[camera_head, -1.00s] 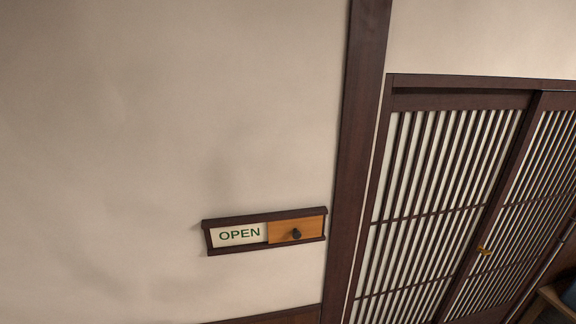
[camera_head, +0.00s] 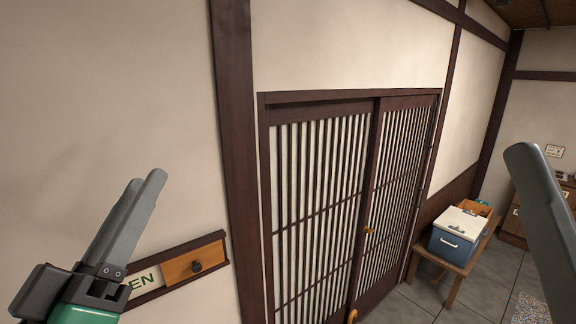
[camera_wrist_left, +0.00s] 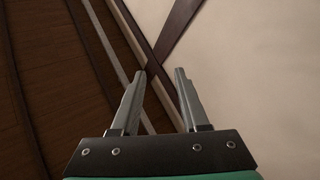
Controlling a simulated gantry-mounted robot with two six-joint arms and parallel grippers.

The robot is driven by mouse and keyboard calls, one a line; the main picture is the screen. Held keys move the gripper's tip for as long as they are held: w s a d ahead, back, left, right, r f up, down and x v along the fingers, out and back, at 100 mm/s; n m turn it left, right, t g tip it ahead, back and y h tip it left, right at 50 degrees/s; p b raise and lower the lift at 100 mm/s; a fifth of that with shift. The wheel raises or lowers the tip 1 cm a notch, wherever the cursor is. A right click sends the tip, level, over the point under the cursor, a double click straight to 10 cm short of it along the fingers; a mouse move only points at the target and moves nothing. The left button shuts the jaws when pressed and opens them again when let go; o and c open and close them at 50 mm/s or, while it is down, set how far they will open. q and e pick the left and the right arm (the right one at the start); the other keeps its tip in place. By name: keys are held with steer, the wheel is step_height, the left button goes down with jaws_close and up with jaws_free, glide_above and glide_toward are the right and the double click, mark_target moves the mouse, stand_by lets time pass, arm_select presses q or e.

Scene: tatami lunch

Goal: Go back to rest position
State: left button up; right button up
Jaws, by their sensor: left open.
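My left gripper (camera_head: 150,190) is at the left of the head view, in front of the wall and partly over the sign. Its fingers point up and it holds nothing. In the left wrist view the two fingers (camera_wrist_left: 156,72) stand apart with nothing between them. A grey part of my right arm (camera_head: 540,215) shows at the right edge of the head view; I cannot make out its jaws. The wall sign (camera_head: 205,243) has an orange wooden slider (camera_head: 184,265) with a dark knob. My left gripper hides most of its lettering; only "EN" shows.
A slatted sliding door (camera_head: 320,200) stands right of a dark post (camera_head: 238,150). A blue box with a white lid (camera_head: 455,240) sits on a wooden stool (camera_head: 440,264) at the right. The tiled floor (camera_head: 487,285) near it is mostly clear.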

arm_select(q)
steer(key=s+a+r+m+t+y, duration=0.1)
steer(key=s+r+m+t, duration=0.2)
steer(key=s+r+m, duration=0.45)
step_height(320, 180, down, 28)
steer(key=s+n+b, duration=0.1)
steer(key=n+b, duration=0.1)
steer(key=b, duration=2.4)
steer(key=shift+s+a+b, duration=0.15)
steer(key=shift+s+b, duration=0.15)
steer(key=shift+s, duration=0.1)
